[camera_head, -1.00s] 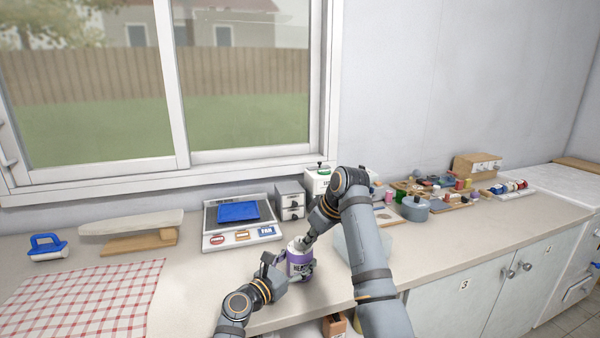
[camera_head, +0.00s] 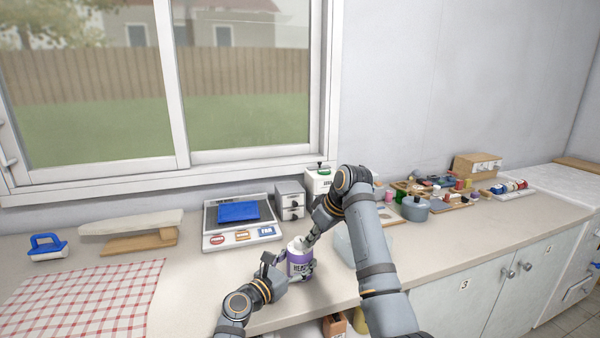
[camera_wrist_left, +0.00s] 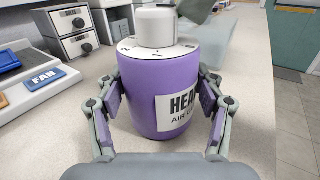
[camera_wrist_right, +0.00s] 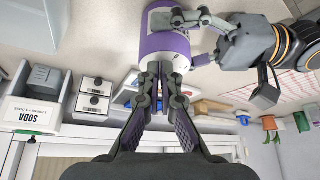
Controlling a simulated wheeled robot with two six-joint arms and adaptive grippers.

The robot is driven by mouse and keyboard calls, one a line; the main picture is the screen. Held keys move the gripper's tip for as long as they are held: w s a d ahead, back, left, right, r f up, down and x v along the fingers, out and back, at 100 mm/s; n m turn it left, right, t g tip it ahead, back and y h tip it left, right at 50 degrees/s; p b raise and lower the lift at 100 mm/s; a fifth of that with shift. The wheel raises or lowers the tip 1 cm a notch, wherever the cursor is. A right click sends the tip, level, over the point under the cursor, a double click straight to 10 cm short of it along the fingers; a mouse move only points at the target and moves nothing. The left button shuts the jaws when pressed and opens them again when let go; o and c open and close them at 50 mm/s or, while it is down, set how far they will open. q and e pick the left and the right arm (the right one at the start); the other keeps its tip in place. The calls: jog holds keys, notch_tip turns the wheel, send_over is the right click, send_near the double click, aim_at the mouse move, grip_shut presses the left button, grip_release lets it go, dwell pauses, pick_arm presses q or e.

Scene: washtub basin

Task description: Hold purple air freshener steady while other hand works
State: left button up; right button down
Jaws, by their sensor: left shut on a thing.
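The purple air freshener (camera_head: 300,263) stands upright near the counter's front edge, with a white top and a white label. Its purple side and round white knob (camera_wrist_left: 155,26) fill the left wrist view. My left gripper (camera_head: 288,262) is shut around the can; in the left wrist view its pads (camera_wrist_left: 166,102) press both sides. My right gripper (camera_head: 307,240) is above the can, its tip beside the knob. In the right wrist view its fingers (camera_wrist_right: 162,76) are nearly together at the can's white top (camera_wrist_right: 172,46); I see nothing held between them.
A translucent bin (camera_head: 345,248) is close right of the can. A checked cloth (camera_head: 80,300) lies left, with clear counter between. Clutter fills the right counter.

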jog(key=shift+s+d+r, duration=0.1)
jog(key=shift+s+d, duration=0.1)
jog(key=shift+d, duration=0.1)
jog(key=shift+r, duration=2.9)
jog(key=shift+s+a+f, duration=0.1)
jog(key=shift+f, duration=0.9)
jog(key=shift+s+a+f, duration=0.15)
jog(key=shift+f, duration=0.85)
jog(key=shift+s+a+f, duration=0.1)
jog(key=shift+f, duration=0.9)
jog(key=shift+w+a, duration=0.25)
jog(key=shift+w+d, duration=0.1)
jog(key=shift+w, duration=0.05)
